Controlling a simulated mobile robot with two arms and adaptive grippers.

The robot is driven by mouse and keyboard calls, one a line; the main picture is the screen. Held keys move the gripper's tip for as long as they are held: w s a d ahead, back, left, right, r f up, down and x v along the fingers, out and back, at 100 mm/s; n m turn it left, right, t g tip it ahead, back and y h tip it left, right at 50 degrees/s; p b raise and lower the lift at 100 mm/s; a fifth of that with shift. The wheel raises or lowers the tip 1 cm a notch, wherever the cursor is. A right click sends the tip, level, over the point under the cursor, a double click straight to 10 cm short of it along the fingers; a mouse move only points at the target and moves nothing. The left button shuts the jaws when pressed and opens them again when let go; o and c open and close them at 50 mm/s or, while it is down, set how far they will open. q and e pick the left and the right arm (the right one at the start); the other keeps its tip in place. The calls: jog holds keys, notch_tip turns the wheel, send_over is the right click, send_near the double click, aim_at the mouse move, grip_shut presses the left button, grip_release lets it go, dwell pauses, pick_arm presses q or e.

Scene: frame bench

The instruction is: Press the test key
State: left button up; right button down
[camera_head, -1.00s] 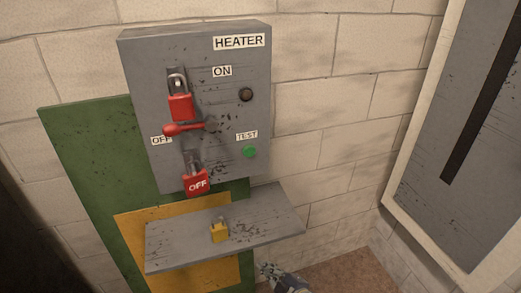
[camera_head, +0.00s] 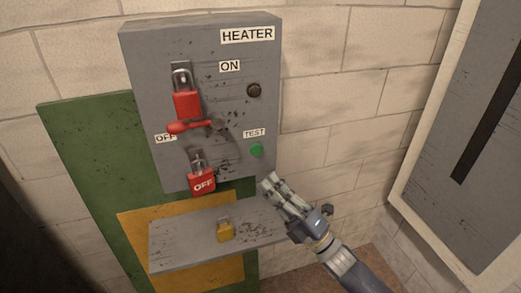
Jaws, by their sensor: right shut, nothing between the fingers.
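The green test key (camera_head: 256,150) is a round button on the lower right of the grey heater box (camera_head: 235,100), under a TEST label (camera_head: 254,133). My right gripper (camera_head: 268,182) is shut and empty. Its fingertips are just below and right of the green key in the picture, over the right end of the shelf. I cannot tell how far they stand from the box face. My left gripper is not in view.
A red switch handle (camera_head: 190,127) points to the OFF label. Red padlocks hang above (camera_head: 187,104) and below it (camera_head: 202,182). A dark round lamp (camera_head: 253,90) sits above the key. A grey shelf (camera_head: 180,248) with a yellow padlock (camera_head: 225,231) juts out below.

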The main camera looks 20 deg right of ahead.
aim_at(256, 149)
dwell(0.3)
jog(key=w+b, duration=0.4)
jog(key=w, duration=0.4)
jog(key=shift+w+a, duration=0.2)
jog(key=shift+w, duration=0.2)
jog(key=shift+f, duration=0.1)
dwell(1.1)
jog(key=shift+w+b, duration=0.45)
